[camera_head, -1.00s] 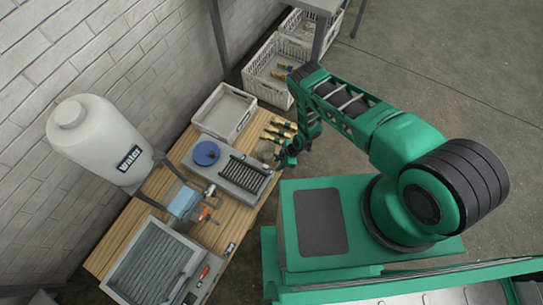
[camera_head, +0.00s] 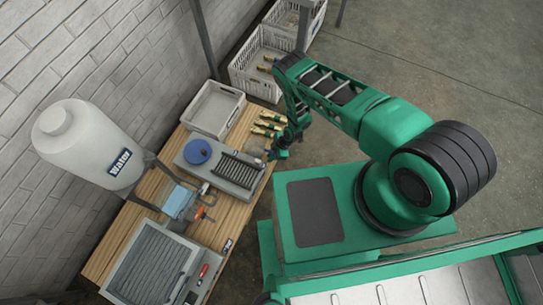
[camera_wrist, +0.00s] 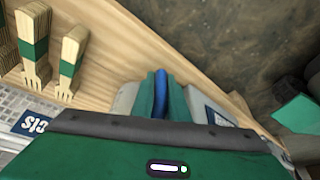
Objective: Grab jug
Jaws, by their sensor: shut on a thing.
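My gripper (camera_wrist: 160,95) is at the table's edge in the wrist view, its green fingers shut around a narrow blue part. A pale grey jug (camera_wrist: 194,102) with a dark blue label shows on both sides of the fingers; the blue part appears to be its handle. The gripper's own body hides the lower part of the jug. In the head view my gripper (camera_head: 274,153) is low at the table's right edge, next to the small grey jug (camera_head: 257,151), which is hard to make out there.
A white water tank (camera_head: 90,140) stands by the wall.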

